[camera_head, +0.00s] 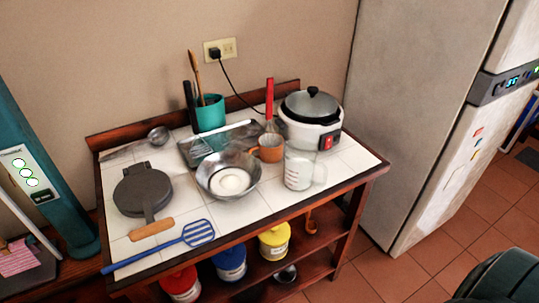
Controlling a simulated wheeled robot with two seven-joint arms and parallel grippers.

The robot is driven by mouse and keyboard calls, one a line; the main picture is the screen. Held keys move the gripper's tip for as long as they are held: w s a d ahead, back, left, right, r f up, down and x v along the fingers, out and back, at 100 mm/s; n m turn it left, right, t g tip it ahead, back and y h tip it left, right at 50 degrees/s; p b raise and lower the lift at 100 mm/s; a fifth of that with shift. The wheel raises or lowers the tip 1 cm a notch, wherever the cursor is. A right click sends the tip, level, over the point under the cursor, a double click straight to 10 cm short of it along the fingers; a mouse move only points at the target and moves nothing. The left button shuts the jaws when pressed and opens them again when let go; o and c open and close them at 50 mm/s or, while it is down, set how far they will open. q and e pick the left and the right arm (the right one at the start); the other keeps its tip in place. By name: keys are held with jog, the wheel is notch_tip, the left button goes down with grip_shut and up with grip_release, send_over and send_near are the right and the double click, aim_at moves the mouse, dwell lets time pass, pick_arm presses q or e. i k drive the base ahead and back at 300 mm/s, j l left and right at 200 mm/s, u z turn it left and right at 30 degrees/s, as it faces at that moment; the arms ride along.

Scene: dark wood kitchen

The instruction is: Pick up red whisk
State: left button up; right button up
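The red whisk (269,96) stands upright with its red handle pointing up, on the tiled counter between the teal utensil holder and the white cooker. Neither of my grippers shows in the head view.
Around the whisk are a white cooker (306,135), a measuring cup (299,171), a metal bowl (213,184), and a teal holder (211,114). A blue slotted spatula (198,233) and a black round iron (142,190) lie in front. A fridge (410,130) stands right.

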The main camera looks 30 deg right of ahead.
aim_at(271, 80)
jog(key=l+u, duration=0.2)
jog(key=u, duration=0.2)
jog(key=k+l+u, duration=0.15)
jog(key=u, duration=0.2)
jog(key=l+u, duration=0.15)
jog(key=u, duration=0.25)
jog(key=k+l+u, duration=0.2)
jog(key=k+l, duration=0.15)
jog(key=k+l+u, duration=0.15)
jog(key=k+l, duration=0.15)
jog(key=k, duration=0.2)
jog(key=k+l+u, duration=0.2)
jog(key=k, duration=0.2)
jog(key=k+l, duration=0.45)
jog(key=k, duration=0.25)
